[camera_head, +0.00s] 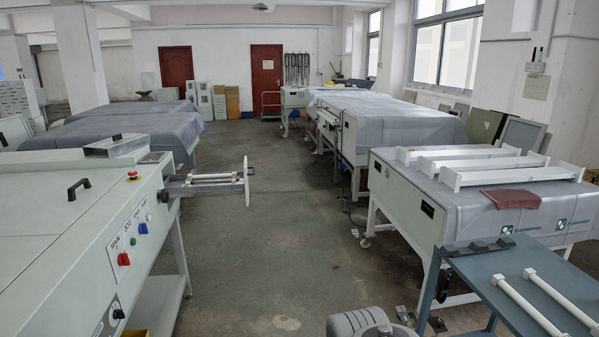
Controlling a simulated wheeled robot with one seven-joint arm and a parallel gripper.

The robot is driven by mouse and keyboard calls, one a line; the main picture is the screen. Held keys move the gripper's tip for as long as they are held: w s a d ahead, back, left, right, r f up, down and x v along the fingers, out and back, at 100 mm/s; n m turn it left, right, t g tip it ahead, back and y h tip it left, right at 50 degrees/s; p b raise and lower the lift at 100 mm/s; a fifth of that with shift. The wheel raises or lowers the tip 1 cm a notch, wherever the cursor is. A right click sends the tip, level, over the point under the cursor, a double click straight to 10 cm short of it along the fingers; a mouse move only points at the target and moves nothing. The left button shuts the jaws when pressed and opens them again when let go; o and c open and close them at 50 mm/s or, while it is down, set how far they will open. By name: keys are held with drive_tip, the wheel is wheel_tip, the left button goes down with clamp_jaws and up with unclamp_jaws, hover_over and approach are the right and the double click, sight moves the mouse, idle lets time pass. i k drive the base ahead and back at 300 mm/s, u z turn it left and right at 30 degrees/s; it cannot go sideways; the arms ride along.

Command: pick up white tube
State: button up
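Two white tubes lie side by side on a blue-grey table at the lower right: one nearer the left (528,307) and one further right (563,298). Both run slantwise, with thicker ends at the far side, and their near ends reach the picture's edge. My gripper is not in view. A rounded grey part at the bottom middle looks like part of my arm, well left of the table.
The blue-grey table (490,290) has a dark block (480,246) along its far edge. Behind it a cloth-covered bench carries white beams (510,172) and a reddish-brown cloth (511,199). The left machine (60,240) has control buttons. The floor aisle (270,230) between is clear.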

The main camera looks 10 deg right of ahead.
sight(498, 280)
drive_tip(key=z, duration=0.25)
drive_tip(key=i, duration=0.4)
drive_tip(key=u, duration=0.6)
drive_tip(key=i, duration=1)
drive_tip(key=z, duration=3.75)
drive_tip(key=k, duration=0.65)
drive_tip(key=u, duration=0.4)
drive_tip(key=i, duration=1.2)
drive_tip(key=u, duration=1.3)
